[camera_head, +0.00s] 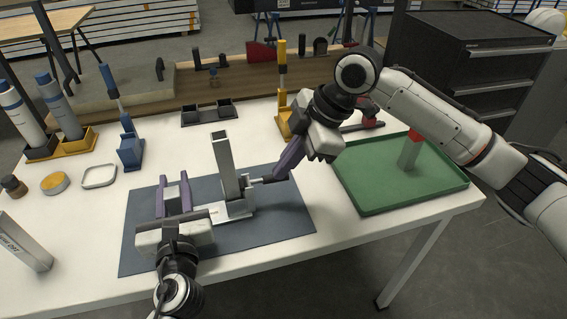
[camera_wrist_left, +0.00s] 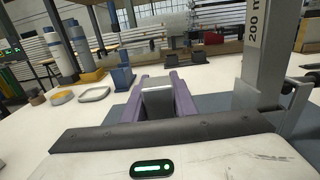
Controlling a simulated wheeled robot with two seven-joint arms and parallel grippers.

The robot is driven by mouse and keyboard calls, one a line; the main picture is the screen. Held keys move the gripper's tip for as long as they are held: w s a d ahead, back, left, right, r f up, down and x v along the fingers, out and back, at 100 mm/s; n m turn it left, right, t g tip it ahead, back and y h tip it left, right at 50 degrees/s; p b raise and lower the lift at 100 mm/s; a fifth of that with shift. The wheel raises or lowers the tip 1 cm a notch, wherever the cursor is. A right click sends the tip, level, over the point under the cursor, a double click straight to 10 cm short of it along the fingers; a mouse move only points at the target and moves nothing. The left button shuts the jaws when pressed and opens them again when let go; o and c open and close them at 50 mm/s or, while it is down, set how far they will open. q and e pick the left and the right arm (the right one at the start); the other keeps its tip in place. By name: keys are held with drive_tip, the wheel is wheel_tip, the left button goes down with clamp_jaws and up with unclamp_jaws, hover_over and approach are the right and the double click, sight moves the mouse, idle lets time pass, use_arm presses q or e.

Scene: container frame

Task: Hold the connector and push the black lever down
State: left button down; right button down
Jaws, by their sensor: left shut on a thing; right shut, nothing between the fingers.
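My left gripper (camera_head: 172,188) is at the left part of the dark mat, its purple fingers closed around a grey block, likely the connector (camera_head: 173,197). The block also shows between the fingers in the left wrist view (camera_wrist_left: 157,97). A tall metal upright (camera_head: 226,165) stands on a metal base (camera_head: 240,209) just right of the left gripper. A thin dark lever (camera_head: 264,180) sticks out from the upright's right side. My right gripper (camera_head: 281,173) is shut and empty, pointing down at the lever's outer end. I cannot tell whether they touch.
The dark mat (camera_head: 280,220) lies near the table's front edge. A green tray (camera_head: 400,195) with a red-topped grey post is at the right. Blue and yellow tool stands (camera_head: 284,115), bottles and small dishes line the back and left.

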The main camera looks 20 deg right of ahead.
use_arm(q)
drive_tip(key=shift+d, duration=0.1)
use_arm(e)
drive_tip(key=shift+d+f, duration=0.1)
drive_tip(key=shift+f, duration=0.1)
use_arm(q)
drive_tip(key=c, duration=1.4)
unclamp_jaws()
use_arm(e)
drive_tip(key=s+a+v, duration=0.1)
drive_tip(key=a+v, duration=0.1)
drive_tip(key=v, duration=1.2)
drive_tip(key=shift+r, duration=0.5)
use_arm(q)
drive_tip(key=shift+o, duration=0.2)
use_arm(e)
drive_tip(key=shift+s+d, duration=0.1)
drive_tip(key=shift+s, duration=0.05)
